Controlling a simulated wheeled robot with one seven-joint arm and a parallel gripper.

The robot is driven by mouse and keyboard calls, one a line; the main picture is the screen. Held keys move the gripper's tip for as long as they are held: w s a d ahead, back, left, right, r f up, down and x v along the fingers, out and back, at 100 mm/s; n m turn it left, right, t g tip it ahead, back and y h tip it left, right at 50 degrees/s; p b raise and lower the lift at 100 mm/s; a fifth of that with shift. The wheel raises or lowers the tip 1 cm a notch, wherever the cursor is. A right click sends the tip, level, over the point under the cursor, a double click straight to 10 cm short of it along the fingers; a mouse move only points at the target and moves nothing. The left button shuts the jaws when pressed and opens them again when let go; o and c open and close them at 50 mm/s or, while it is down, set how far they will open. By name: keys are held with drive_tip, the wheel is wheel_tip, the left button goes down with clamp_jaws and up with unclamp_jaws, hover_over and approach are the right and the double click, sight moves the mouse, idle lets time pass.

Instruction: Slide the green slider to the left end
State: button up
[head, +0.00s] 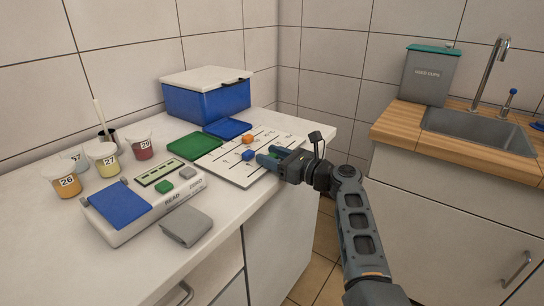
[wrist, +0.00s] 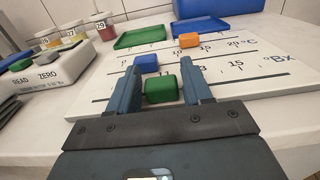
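The green slider (wrist: 161,90) is a small green block on the white scale board (wrist: 245,75), on the line nearest me. My gripper (wrist: 160,68) is low over the board, with one finger on each side of the green slider. A narrow gap shows beside the block, so the fingers look open around it. In the head view my gripper (head: 268,156) is at the board's right side and mostly hides the green slider. The blue slider (wrist: 147,62) sits on the line behind, and the orange slider (wrist: 189,40) on the farthest line.
A green tray (head: 194,146) and a blue tray (head: 228,128) lie behind the board. A lidded blue box (head: 206,100) stands at the back.

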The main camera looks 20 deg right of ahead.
sight(255, 176)
clamp_jaws()
drive_tip(key=shift+a, duration=0.1)
drive_tip(key=s+a+p, duration=0.2)
drive_tip(key=a+p, duration=0.1)
drive_tip(key=s+a+p, duration=0.1)
drive_tip(key=a, duration=0.1)
drive_tip(key=shift+s+r+p, duration=0.15)
drive_tip(key=shift+s+p, duration=0.2)
drive_tip(key=shift+p, duration=0.05)
drive_tip(key=shift+s+a+f, duration=0.2)
drive_tip(key=shift+s+a, duration=0.15)
drive_tip(key=shift+a, duration=0.15)
drive_tip(key=shift+o, duration=1.4)
unclamp_jaws()
